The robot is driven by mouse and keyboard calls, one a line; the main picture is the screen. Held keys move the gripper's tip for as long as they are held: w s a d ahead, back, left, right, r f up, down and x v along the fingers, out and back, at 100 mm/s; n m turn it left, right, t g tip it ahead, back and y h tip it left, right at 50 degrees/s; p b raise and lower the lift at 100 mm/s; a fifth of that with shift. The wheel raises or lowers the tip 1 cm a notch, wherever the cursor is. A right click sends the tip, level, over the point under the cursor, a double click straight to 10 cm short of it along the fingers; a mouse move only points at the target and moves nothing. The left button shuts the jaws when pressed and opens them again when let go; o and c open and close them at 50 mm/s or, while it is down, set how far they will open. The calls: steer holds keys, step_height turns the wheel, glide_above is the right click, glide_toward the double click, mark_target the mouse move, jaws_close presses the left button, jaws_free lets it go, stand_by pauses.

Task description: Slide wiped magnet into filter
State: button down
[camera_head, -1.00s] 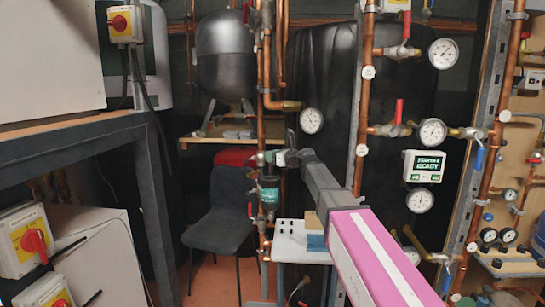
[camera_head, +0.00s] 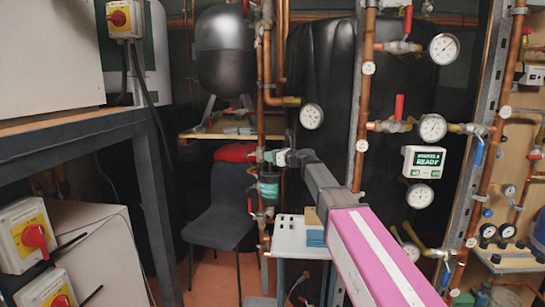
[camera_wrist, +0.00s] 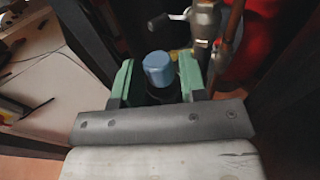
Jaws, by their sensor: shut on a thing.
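The filter (camera_head: 268,188) is a dark cylinder with a teal band, upright on the copper pipework left of centre in the head view. My gripper (camera_head: 270,157) is just above the filter, at the end of my grey and pink arm. In the wrist view my gripper (camera_wrist: 158,80) has its two green fingers close on either side of a blue-topped piece, which looks like the magnet (camera_wrist: 158,66). It is shut on this piece. The magnet's lower part is hidden in shadow and by my gripper. I cannot tell how deep it sits in the filter.
Copper pipes, valves and gauges (camera_head: 312,116) stand close around my arm. A small white table (camera_head: 298,238) with a blue and tan block (camera_head: 312,228) is below it. A dark chair (camera_head: 220,215) stands at left behind the filter. A box reading READY (camera_head: 424,162) hangs at right.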

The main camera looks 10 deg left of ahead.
mark_target(271, 168)
steer(key=shift+f, duration=2.35)
stand_by(0.7)
steer(key=shift+f, duration=0.1)
